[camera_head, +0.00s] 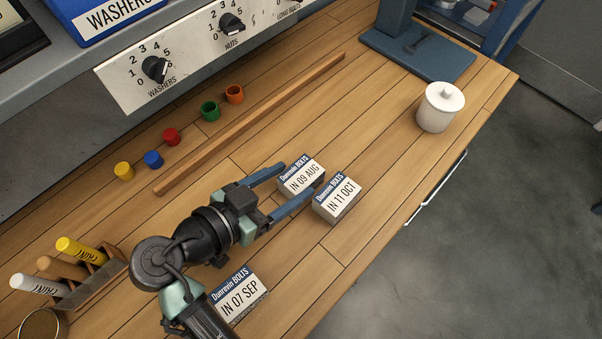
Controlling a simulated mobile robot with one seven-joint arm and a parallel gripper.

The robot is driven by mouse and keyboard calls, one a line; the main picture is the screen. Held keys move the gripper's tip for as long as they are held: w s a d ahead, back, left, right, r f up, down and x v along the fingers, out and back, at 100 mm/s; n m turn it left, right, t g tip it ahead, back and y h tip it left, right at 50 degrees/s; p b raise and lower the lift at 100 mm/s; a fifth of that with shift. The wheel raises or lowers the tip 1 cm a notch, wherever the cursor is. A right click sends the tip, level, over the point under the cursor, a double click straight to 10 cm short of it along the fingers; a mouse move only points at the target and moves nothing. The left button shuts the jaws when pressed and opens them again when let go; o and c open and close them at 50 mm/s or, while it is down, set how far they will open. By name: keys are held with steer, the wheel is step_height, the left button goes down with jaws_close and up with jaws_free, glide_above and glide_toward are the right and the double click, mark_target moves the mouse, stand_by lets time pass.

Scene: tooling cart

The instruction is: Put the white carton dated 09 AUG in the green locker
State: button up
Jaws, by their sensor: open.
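The white carton dated 09 AUG (301,179) lies on the wooden bench top, with a blue band reading "Dunrovin BOLTS". My gripper (296,180) is open, one blue finger at the carton's upper left side and the other at its lower right side. The carton sits between the fingertips; I cannot tell whether they touch it. The carton dated 11 OCT (339,200) stands close beside it on the right, near the lower finger. The carton dated 07 SEP (240,294) is partly behind my arm. No green locker shows in this view.
A wooden strip (250,122) lies across the bench behind the cartons. Small green (210,112), orange, red, blue and yellow cups stand beyond it. The bench between carton and jar is clear.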

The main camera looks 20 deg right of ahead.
steer(key=shift+x, duration=1.2)
steer(key=shift+r, duration=0.1)
jaws_close()
